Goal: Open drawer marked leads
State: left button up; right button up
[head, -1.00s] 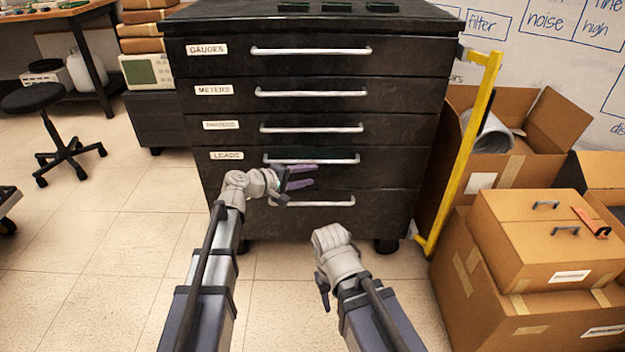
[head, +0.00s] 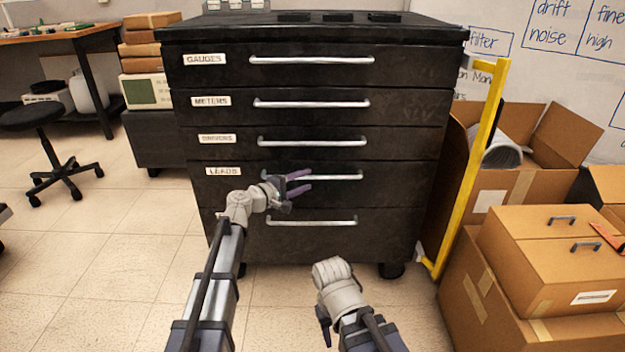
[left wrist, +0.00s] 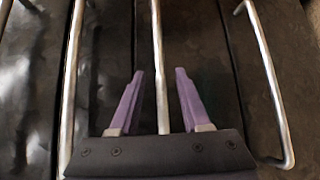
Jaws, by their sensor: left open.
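The drawer marked leads (head: 400,188) is in a black cabinet, fourth from the top, and looks shut. Its white label (head: 223,171) is at the left of its front. Its silver bar handle (head: 345,177) runs across the front. My left gripper (head: 303,182) is open at the left part of this handle. In the left wrist view the bar (left wrist: 157,65) runs between the two purple fingers (left wrist: 158,85), with a gap on each side. My right gripper (head: 335,288) is low in front of the cabinet, away from the handles; its fingers do not show clearly.
Handles of the drawer above (head: 312,142) and the bottom drawer (head: 311,221) lie close by. A yellow frame (head: 470,175) and cardboard boxes (head: 545,265) stand at the right. Floor (head: 100,245) is clear at the left, with a black stool (head: 45,130) beyond.

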aim_at(310, 178)
pick_arm(q)
jog(key=x, duration=0.4)
grip_shut()
dwell(1.4)
